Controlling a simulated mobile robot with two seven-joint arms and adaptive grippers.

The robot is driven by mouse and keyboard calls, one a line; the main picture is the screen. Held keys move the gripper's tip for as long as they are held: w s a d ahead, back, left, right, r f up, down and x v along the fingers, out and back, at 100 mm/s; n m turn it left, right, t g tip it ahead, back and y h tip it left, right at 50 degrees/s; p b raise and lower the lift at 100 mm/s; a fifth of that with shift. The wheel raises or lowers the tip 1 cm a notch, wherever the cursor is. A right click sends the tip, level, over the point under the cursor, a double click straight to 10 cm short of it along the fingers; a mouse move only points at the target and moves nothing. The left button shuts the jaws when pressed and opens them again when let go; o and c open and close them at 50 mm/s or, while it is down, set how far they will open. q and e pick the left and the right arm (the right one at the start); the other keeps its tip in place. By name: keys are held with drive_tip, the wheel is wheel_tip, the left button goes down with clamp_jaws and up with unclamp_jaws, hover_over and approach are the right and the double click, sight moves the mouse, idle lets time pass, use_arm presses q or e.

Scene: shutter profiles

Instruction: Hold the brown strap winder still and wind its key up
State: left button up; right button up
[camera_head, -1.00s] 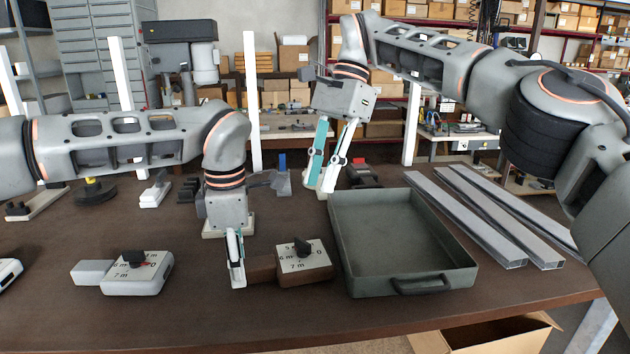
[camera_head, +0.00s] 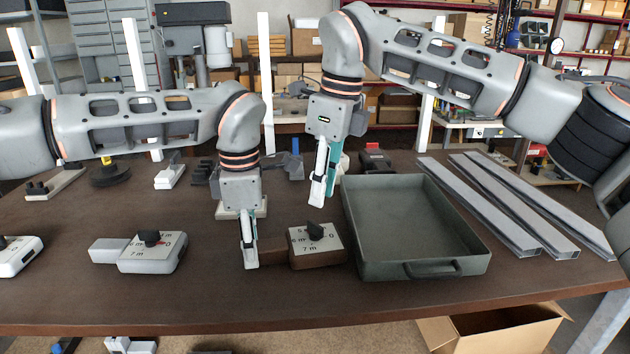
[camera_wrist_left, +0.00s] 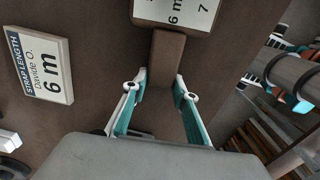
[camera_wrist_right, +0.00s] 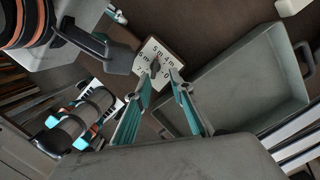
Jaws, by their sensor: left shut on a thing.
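The brown strap winder (camera_head: 318,262) lies on the table, left of the tray. Its white dial face carries metre marks, and a black key (camera_head: 315,231) stands up from it. My left gripper (camera_head: 250,264) is shut on the winder's brown handle (camera_head: 274,249); the handle also shows between its fingers in the left wrist view (camera_wrist_left: 168,62). My right gripper (camera_head: 325,200) is above the winder, apart from the key, with its fingers pointing down. In the right wrist view its fingers (camera_wrist_right: 160,76) are partly open and empty, with the key (camera_wrist_right: 155,66) beyond the gap between their tips.
A grey-green tray (camera_head: 417,260) stands close to the winder's right side. Metal profiles (camera_head: 515,210) lie further right. A card reading 6 m (camera_wrist_left: 42,66) stands near my left gripper.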

sight(314, 222)
drive_tip(key=m, duration=0.1)
drive_tip(key=a+r+m+t, duration=0.1)
drive_tip(key=m, duration=0.1)
drive_tip(key=m+t, duration=0.1)
drive_tip(key=shift+s+a+r+m, duration=0.15)
drive_tip(key=shift+s+a+m, duration=0.1)
drive_tip(key=shift+s+m, duration=0.05)
drive_tip(key=shift+f, duration=3.95)
clamp_jaws()
drive_tip(key=n, duration=0.3)
drive_tip(key=n+g+y, duration=0.1)
drive_tip(key=n, duration=0.2)
drive_tip(key=shift+y, duration=0.3)
drive_tip(key=shift+w, duration=0.1)
